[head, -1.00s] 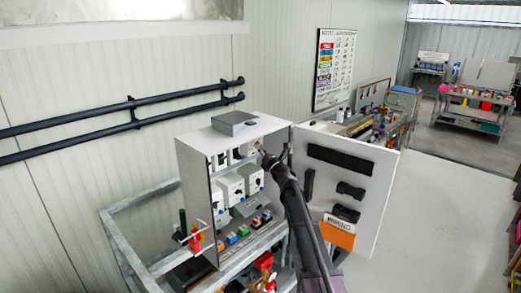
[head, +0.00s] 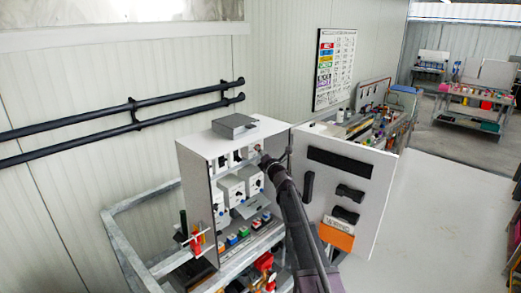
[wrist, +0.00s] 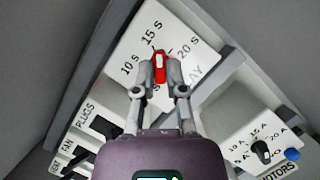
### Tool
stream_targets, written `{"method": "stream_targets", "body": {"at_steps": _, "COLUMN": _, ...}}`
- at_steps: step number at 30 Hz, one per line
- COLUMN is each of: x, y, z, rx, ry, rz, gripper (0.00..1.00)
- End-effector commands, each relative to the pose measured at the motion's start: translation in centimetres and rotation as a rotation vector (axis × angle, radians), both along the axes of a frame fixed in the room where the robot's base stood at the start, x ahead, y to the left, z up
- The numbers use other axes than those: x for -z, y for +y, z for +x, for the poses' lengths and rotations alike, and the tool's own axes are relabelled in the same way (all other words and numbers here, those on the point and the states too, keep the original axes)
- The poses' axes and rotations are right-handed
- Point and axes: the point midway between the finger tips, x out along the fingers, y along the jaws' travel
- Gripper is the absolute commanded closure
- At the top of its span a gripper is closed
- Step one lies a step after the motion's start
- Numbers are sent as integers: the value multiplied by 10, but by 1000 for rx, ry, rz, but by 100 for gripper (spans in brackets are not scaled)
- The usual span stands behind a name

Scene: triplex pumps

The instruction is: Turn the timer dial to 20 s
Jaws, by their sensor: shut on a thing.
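The timer dial (wrist: 160,68) is a small red and white knob on a white panel (wrist: 128,55) in the wrist view. The labels 10 s, 15 s and 20 s are printed around it. My gripper (wrist: 162,82) is shut on the dial, one grey finger on each side. The dial's upper end lies between the 15 s and 20 s labels; its exact setting is hard to tell. In the head view my gripper (head: 265,160) reaches into the upper right of the open cabinet (head: 190,170), and the dial is hidden there.
The cabinet door (head: 378,195) stands open to the right of my arm. A second dial (wrist: 260,150) with ampere labels and a blue button (wrist: 292,154) are at lower right in the wrist view. White switch units (head: 231,188) sit inside the cabinet below my gripper.

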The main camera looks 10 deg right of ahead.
Motion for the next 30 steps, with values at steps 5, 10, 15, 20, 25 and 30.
{"method": "stream_targets", "body": {"at_steps": 5, "x": -4, "y": 1, "z": 1, "rx": -2, "ry": 71, "rz": 102, "gripper": 100}}
{"method": "stream_targets", "body": {"at_steps": 10, "x": -5, "y": 1, "z": 1, "rx": -2, "ry": 130, "rz": 182, "gripper": 100}}
{"method": "stream_targets", "body": {"at_steps": 15, "x": -5, "y": 1, "z": 1, "rx": -3, "ry": 185, "rz": 257, "gripper": 100}}
{"method": "stream_targets", "body": {"at_steps": 20, "x": -6, "y": 2, "z": 1, "rx": -2, "ry": 232, "rz": 322, "gripper": 100}}
{"method": "stream_targets", "body": {"at_steps": 25, "x": -6, "y": 1, "z": 1, "rx": -2, "ry": 281, "rz": 389, "gripper": 100}}
{"method": "stream_targets", "body": {"at_steps": 30, "x": -6, "y": 2, "z": 1, "rx": -2, "ry": 327, "rz": 452, "gripper": 100}}
